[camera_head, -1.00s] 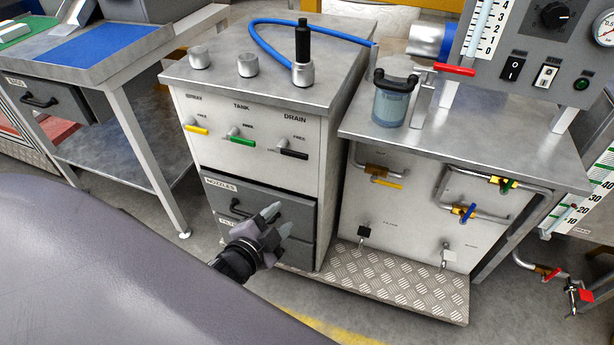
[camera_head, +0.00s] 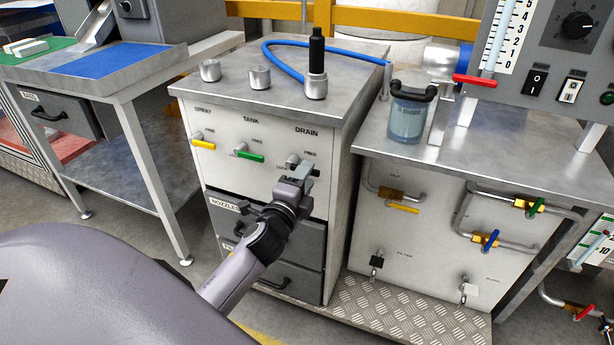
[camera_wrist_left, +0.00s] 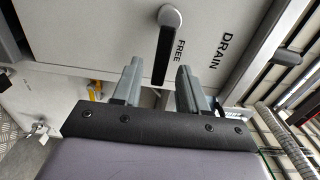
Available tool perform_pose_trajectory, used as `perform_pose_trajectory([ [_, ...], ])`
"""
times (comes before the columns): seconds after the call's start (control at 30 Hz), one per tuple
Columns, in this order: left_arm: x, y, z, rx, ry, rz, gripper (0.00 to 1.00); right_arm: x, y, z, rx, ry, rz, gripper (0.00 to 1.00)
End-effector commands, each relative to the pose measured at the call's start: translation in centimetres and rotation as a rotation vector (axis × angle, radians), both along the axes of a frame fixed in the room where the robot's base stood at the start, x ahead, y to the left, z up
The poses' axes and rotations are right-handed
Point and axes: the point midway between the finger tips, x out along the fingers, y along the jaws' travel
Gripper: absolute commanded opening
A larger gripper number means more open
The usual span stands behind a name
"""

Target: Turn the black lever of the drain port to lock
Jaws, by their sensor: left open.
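The drain port (camera_head: 293,160) is at the right of the row on the front of the grey cabinet, under the DRAIN label. In the left wrist view its black lever (camera_wrist_left: 161,58) runs from a round silver pivot (camera_wrist_left: 169,16) alongside the word FREE. My left gripper (camera_head: 302,172) is at the drain port, mostly hiding the lever in the head view. In the left wrist view the left gripper (camera_wrist_left: 160,68) is open, and the lever's end appears between its two fingers. I cannot tell whether they touch it. My right gripper is not in view.
The yellow spray lever (camera_head: 203,144) and green tank lever (camera_head: 250,155) sit to the left on the same panel. Below is the nozzles drawer (camera_head: 225,218). A bench with pipes and a clear filter cup (camera_head: 406,120) stands to the right.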

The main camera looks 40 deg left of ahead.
Motion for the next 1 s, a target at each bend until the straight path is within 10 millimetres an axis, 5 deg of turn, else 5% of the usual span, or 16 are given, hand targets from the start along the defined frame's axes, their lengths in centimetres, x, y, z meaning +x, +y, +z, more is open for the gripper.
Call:
perform_pose_trajectory([
  [0.47, 1.27, 0.33, -0.03, -0.001, 0.001, 0.0, 0.43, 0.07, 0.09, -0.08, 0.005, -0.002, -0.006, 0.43],
  [0.6, 1.26, 0.33, -0.02, -0.001, 0.001, 0.0, 0.0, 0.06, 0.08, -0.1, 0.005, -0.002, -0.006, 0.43],
  [1.0, 1.24, 0.34, -0.26, 0.035, 0.009, 0.0, 0.0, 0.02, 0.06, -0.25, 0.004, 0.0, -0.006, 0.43],
])
